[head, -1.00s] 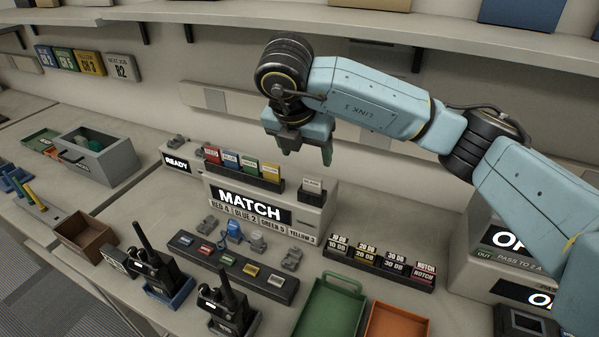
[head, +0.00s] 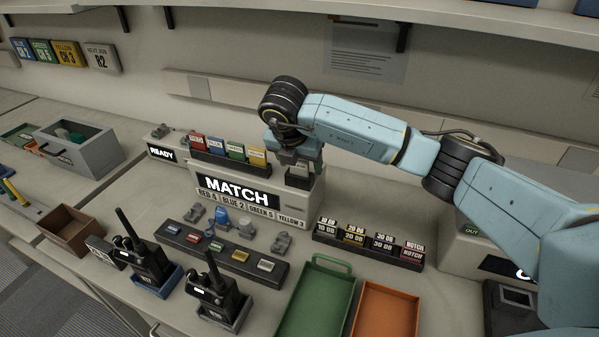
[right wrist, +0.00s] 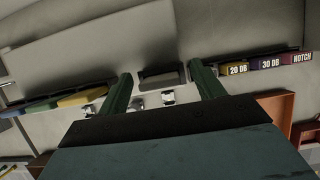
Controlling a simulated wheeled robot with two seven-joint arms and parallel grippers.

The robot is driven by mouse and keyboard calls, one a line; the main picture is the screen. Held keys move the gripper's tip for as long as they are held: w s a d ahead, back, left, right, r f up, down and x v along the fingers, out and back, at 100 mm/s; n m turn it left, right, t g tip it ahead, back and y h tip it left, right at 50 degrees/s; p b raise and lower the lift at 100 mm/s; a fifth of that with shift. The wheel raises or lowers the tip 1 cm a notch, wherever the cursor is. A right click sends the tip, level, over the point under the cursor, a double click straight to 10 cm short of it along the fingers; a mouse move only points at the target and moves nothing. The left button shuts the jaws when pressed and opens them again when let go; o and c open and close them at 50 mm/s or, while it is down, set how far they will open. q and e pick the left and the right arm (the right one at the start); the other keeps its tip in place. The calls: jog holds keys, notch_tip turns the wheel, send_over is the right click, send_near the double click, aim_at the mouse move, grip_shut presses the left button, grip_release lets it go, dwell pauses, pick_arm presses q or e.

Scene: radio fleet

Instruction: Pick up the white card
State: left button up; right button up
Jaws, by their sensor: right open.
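The white card (head: 298,171) stands in a small dark holder (head: 299,183) on the right end of the grey MATCH console. Only a little of the card shows beneath my right gripper (head: 298,162). The gripper is open and points down, with its fingertips low around the card. In the right wrist view the two green fingers (right wrist: 163,76) are spread on either side of a grey block-like shape (right wrist: 162,79). I cannot tell there which part is card and which is holder. My left gripper is not in view.
A rack of coloured cards (head: 229,153) stands left of the holder on the console (head: 249,207). Labelled attenuator blocks (head: 369,243) are at the right. A green tray (head: 315,300), an orange tray (head: 386,309) and radios (head: 214,292) are in front. A shelf (head: 350,14) hangs above.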

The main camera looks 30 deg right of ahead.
jog(key=c, duration=1)
